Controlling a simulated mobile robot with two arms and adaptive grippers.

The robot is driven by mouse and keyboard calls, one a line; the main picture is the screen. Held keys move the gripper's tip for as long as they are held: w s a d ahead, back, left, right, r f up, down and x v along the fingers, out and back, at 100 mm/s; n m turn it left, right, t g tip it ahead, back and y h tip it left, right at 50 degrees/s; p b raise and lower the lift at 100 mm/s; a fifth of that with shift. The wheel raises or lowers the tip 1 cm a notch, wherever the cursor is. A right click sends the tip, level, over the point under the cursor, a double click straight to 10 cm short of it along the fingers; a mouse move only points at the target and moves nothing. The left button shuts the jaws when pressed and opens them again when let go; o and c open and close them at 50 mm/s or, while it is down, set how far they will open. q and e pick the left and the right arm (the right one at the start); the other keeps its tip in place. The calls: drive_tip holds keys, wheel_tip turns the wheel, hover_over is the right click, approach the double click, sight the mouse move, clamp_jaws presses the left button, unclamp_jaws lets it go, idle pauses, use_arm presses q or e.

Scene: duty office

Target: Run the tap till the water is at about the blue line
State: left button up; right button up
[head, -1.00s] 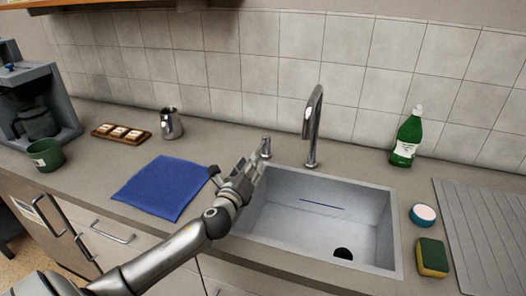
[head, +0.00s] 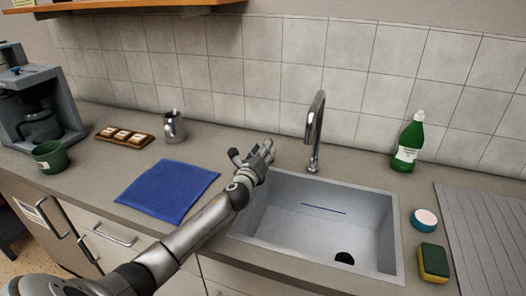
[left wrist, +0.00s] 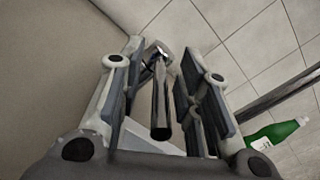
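The chrome tap spout (head: 317,130) rises behind the sink (head: 270,238), with no stream visible from it. A blue line (head: 324,209) runs along the sink's back inner wall. The basin floor is grey, with a dark round spot (head: 344,258) at the drain; I see no water surface. My left gripper (head: 264,152) is at the sink's back left corner, where it hides the tap's short lever in the head view. In the left wrist view my open fingers (left wrist: 160,92) stand either side of a chrome post (left wrist: 160,105), with gaps. My right gripper is out of view.
A green soap bottle (head: 409,143), a round white-and-blue item (head: 424,219) and a sponge (head: 433,262) are right of the sink. A blue cloth (head: 168,190) and a metal jug (head: 173,127) are to the left. A wooden shelf (head: 130,11) hangs above.

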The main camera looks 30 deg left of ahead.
use_arm(q)
drive_tip(key=shift+w, duration=0.1)
clamp_jaws()
